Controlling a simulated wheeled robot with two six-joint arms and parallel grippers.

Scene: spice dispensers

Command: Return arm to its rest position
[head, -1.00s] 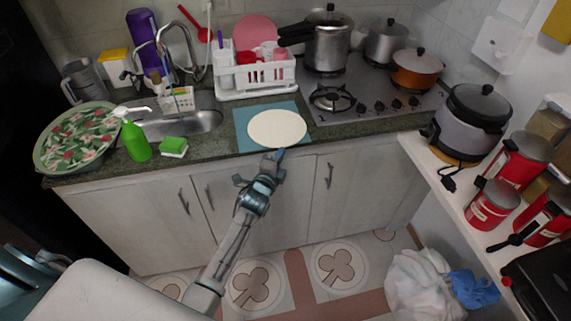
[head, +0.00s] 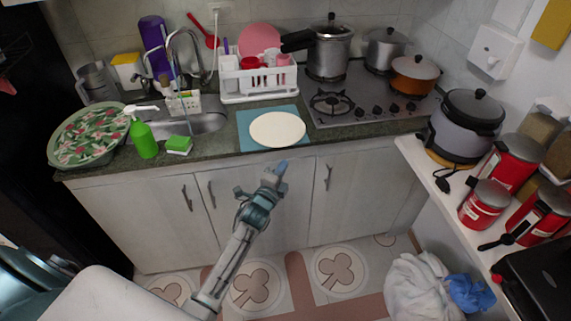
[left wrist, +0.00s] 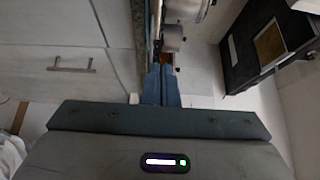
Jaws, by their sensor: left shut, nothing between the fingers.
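My left gripper (head: 282,167) is in front of the white lower cabinets, just below the counter's front edge. Its fingers are together and hold nothing. In the left wrist view its closed fingers (left wrist: 160,85) point toward the counter edge. A round cream-coloured disc (head: 277,129) lies on a blue mat (head: 246,141) on the counter, above the gripper in the head view and apart from it. My right gripper is not in view.
The granite counter (head: 215,150) holds a green bottle (head: 144,140), a sponge (head: 179,144) and a dish rack (head: 235,82).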

